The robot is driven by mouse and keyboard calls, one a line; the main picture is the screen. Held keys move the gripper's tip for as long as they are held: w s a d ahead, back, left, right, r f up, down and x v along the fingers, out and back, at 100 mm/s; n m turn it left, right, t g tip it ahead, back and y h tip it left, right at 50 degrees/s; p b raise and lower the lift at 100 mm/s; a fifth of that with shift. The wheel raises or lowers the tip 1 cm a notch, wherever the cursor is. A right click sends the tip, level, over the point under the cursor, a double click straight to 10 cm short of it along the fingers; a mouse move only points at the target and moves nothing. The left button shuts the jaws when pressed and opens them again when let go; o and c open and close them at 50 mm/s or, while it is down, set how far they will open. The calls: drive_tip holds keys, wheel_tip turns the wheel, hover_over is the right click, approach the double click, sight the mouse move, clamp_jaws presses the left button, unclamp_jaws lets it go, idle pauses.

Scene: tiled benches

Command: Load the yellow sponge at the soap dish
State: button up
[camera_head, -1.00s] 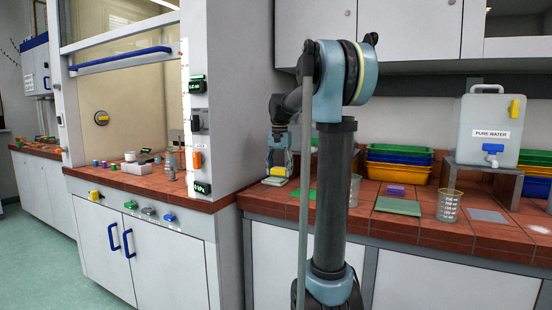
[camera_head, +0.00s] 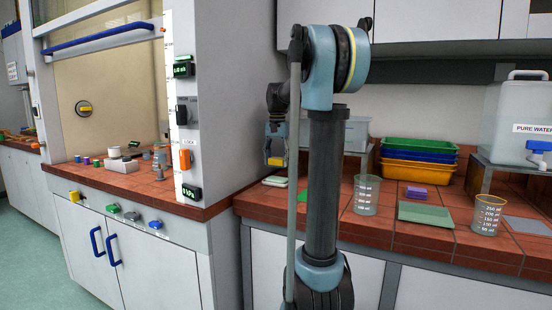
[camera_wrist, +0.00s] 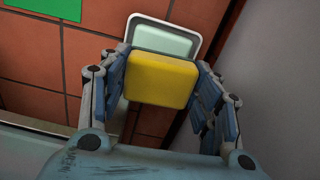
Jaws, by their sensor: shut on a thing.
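My gripper (camera_head: 276,152) is shut on the yellow sponge (camera_head: 275,161) and holds it level above the bench by the hood's side wall. In the wrist view the sponge (camera_wrist: 160,80) sits between the two blue fingers. A pale green dish with a white rim (camera_head: 275,182), which looks like the soap dish, lies on the tiles below. In the wrist view the dish (camera_wrist: 163,39) shows past the sponge's far edge, and the sponge hides part of it. A gap shows between sponge and dish in the head view.
The hood's grey wall (camera_wrist: 268,70) rises close beside the gripper. A green mat (camera_wrist: 48,8) lies nearby. Two beakers (camera_head: 366,196) (camera_head: 487,217), a purple block (camera_head: 416,192), a pale green mat (camera_head: 426,215) and stacked trays (camera_head: 415,172) stand farther right.

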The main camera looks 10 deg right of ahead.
sight(277, 167)
drive_tip(key=shift+f, duration=1.8)
drive_tip(key=shift+s+a+f, duration=0.1)
drive_tip(key=shift+f, duration=0.2)
drive_tip(key=shift+s+f, duration=0.1)
drive_tip(key=shift+f, duration=0.4)
idle(0.6)
drive_tip(key=shift+r, duration=0.15)
drive_tip(key=shift+r, duration=3.4)
